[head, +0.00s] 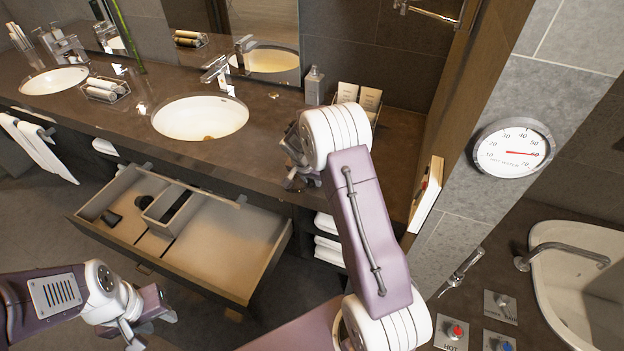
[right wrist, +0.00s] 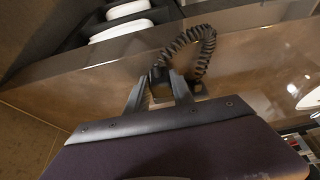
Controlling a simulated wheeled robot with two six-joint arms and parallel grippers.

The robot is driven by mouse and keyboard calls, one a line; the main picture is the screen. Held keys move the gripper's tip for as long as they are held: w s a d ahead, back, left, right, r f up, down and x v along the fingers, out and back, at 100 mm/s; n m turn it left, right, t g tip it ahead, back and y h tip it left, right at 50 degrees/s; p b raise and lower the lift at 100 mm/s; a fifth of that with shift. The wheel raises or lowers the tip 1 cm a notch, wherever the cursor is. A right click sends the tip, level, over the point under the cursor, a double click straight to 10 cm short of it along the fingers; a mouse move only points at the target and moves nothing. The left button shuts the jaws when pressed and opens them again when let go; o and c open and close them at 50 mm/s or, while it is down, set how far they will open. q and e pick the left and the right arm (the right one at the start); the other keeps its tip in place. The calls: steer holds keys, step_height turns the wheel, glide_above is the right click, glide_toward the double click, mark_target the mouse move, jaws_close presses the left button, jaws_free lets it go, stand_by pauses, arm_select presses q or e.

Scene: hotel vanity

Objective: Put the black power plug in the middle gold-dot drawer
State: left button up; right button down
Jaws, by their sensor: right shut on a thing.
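In the right wrist view my right gripper (right wrist: 158,90) is shut on the black power plug (right wrist: 161,88). A black coiled cord (right wrist: 205,45) loops up from it, over the brown counter. In the head view my right gripper (head: 294,172) is at the counter's front edge, right of the middle basin; my wrist hides the plug there. A wide drawer (head: 235,250) stands pulled out below the counter, with dividers and dark items in its left part. I cannot make out a gold dot on it. My left gripper (head: 150,327) is open and empty, low in front of the drawer.
The counter (head: 270,115) holds two basins, a tray of rolled towels (head: 105,90), a soap bottle (head: 314,86) and cards (head: 358,97). Folded white towels (head: 328,248) lie on a shelf right of the drawer. The drawer's right part is bare.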

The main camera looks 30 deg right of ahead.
steer(key=shift+f, duration=0.2)
steer(key=c, duration=1.1)
jaws_free()
steer(key=shift+r, duration=0.15)
steer(key=shift+r+p, duration=0.3)
steer(key=v, duration=1.2)
steer(key=s+a+f+n+y, duration=0.1)
steer(key=s+a+f+n, duration=0.1)
steer(key=s, duration=0.5)
steer(key=s+a+f+n+g+y, duration=0.1)
steer(key=s+a+f+n, duration=0.1)
steer(key=s+a+n, duration=0.2)
steer(key=s+a+f+n+y, duration=0.1)
steer(key=s+a+f+n, duration=0.1)
steer(key=s, duration=0.8)
steer(key=shift+a+n+g+y, duration=0.3)
steer(key=shift+a+n+g, duration=0.1)
steer(key=shift+a+n, duration=0.5)
